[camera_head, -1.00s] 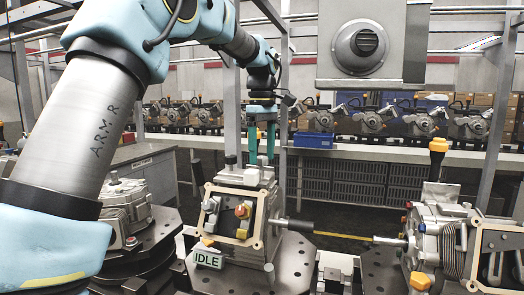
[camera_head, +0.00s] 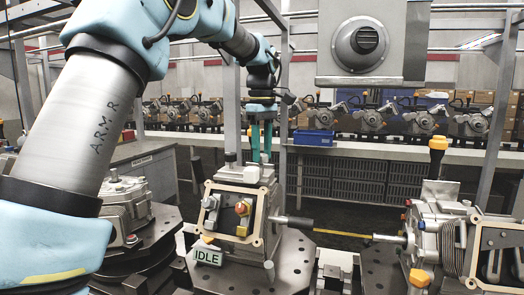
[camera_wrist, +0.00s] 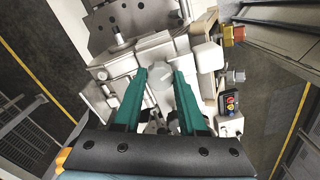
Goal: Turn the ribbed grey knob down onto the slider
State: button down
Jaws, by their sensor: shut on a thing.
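My gripper (camera_head: 261,157) points straight down over the top of the grey fixture (camera_head: 224,172) in the middle of the head view. Its two green fingers are close together. In the wrist view my gripper (camera_wrist: 166,78) is shut on the pale grey knob (camera_wrist: 164,72) on the fixture's top. The knob's ribs are too small to make out. The slider under the knob is hidden, and I cannot tell how far down the knob sits.
Another machine (camera_head: 430,240) stands at the right and a grey housing (camera_head: 125,205) at the left. Shelves with units run behind.

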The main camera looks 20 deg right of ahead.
jog(key=shift+m, duration=0.3)
jog(key=m, duration=1)
jog(key=shift+r+m, duration=0.1)
jog(key=shift+m, duration=0.3)
jog(key=m, duration=0.5)
jog(key=shift+w, duration=0.1)
jog(key=m, duration=0.5)
jog(key=shift+r, duration=0.15)
jog(key=shift+m, duration=0.3)
jog(key=c, duration=0.8)
grip_release()
jog(key=shift+c, duration=0.2)
jog(key=o, duration=0.4)
